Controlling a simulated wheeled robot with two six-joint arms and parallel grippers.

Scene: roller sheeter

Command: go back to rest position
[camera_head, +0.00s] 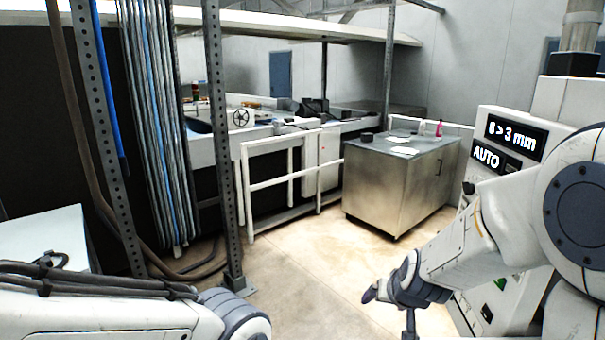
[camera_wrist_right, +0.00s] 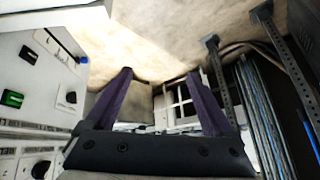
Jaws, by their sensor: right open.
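My right arm comes in from the right of the head view, and its gripper (camera_head: 372,294) hangs over the floor in front of the white control cabinet (camera_head: 488,120). In the right wrist view the same gripper (camera_wrist_right: 158,75) has its two dark fingers wide apart, with nothing between them. The cabinet shows there at the left, with a green-lit button and dark knobs, beside the fingers and apart from them. My left arm lies across the bottom left of the head view; its gripper is outside the frame.
A metal cabinet (camera_head: 400,185) with papers and a pink bottle (camera_head: 439,129) stands mid-room. A white railing (camera_head: 285,178) fronts a long bench. A perforated post (camera_head: 221,150) and hanging cables (camera_head: 158,130) stand at left. The floor (camera_head: 310,270) between is clear.

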